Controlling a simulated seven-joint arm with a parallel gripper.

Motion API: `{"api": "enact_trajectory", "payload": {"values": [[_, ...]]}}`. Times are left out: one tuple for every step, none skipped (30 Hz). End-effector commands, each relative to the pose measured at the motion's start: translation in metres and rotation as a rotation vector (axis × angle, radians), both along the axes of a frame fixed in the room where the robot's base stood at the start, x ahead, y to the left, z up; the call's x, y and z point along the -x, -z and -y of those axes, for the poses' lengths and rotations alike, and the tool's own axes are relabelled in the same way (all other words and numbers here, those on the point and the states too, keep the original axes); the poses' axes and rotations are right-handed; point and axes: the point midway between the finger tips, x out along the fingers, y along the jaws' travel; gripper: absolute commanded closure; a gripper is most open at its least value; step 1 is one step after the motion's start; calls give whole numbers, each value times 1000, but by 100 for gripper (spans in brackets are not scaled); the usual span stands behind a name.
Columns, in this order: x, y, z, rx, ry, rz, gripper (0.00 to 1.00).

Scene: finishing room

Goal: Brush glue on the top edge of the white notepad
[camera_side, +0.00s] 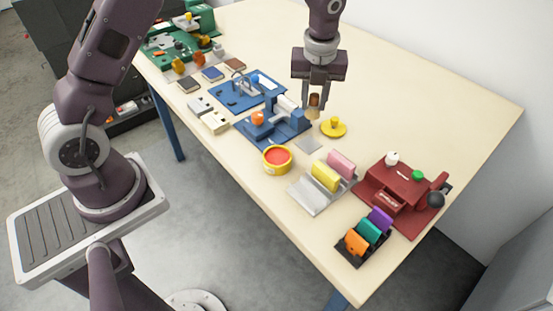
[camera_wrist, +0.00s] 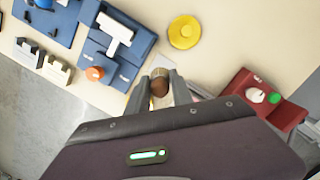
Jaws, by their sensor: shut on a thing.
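My gripper (camera_side: 315,92) is shut on a brush (camera_side: 313,109) with a brown handle and tan bristles. The brush points down and hangs above the table, just right of the blue clamp fixture. In the wrist view the brush (camera_wrist: 159,86) shows end-on between the fingers. A yellow pot (camera_side: 277,165) with red-orange contents, likely glue, stands in front of the fixture. The wrist view does not show the pot.
A yellow round dish (camera_side: 333,129) lies right of the brush. A grey rack (camera_side: 307,197) holds yellow and pink pads. A red station (camera_side: 400,190) and a dark rack with coloured pads (camera_side: 365,240) stand at right. The table's back right is clear.

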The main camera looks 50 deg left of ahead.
Motion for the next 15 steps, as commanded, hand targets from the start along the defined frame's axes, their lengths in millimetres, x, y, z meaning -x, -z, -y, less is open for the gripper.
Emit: {"api": "enact_trajectory", "payload": {"values": [[0, 0, 0, 0, 0, 0, 100], [0, 0, 0, 0, 0, 0, 100], [0, 0, 0, 0, 0, 0, 100], [0, 0, 0, 0, 0, 0, 100], [0, 0, 0, 0, 0, 0, 100], [0, 0, 0, 0, 0, 0, 100], [0, 0, 0, 0, 0, 0, 100], [0, 0, 0, 0, 0, 0, 100], [0, 0, 0, 0, 0, 0, 100], [0, 0, 0, 0, 0, 0, 100], [0, 0, 0, 0, 0, 0, 100], [2, 0, 0, 0, -1, -7, 100], [5, 1, 0, 1, -1, -19, 100], [11, 2, 0, 0, -2, -38, 100], [20, 3, -1, 1, -4, -71, 100]]}}
